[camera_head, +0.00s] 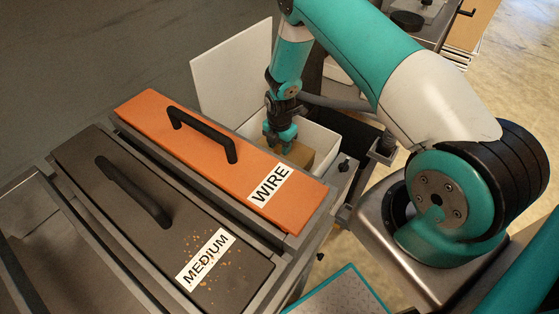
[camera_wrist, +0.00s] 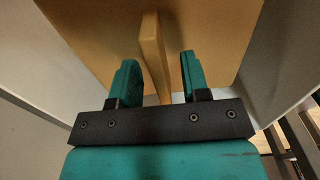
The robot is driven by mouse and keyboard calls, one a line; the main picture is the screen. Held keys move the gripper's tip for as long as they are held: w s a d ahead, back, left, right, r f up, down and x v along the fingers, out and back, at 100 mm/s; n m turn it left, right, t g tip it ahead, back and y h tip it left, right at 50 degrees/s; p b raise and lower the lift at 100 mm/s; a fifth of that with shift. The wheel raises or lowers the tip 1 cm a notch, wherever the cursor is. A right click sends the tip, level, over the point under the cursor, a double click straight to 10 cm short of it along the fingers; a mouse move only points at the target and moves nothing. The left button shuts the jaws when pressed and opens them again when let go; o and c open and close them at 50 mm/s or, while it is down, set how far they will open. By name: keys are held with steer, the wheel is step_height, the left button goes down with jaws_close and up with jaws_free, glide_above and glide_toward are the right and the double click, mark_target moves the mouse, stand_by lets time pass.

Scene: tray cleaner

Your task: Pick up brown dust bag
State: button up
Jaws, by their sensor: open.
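The brown dust bag (camera_head: 301,153) sits inside a white bin (camera_head: 321,139) behind the orange lid. In the wrist view the bag (camera_wrist: 215,25) fills the upper middle, with an upright tan ridge (camera_wrist: 154,55) standing out from it. My gripper (camera_head: 279,144) points down into the bin at the bag. In the wrist view its two teal fingers (camera_wrist: 160,75) are open, one on each side of the ridge.
An orange lid labelled WIRE (camera_head: 218,150) and a dark lid labelled MEDIUM (camera_head: 150,215), each with a black handle, lie left of the bin. A white panel (camera_head: 232,75) stands behind it. The bin walls (camera_wrist: 292,45) are close around my gripper.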

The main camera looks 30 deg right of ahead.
jaws_close()
steer(key=shift+r, duration=0.1)
stand_by(1.2)
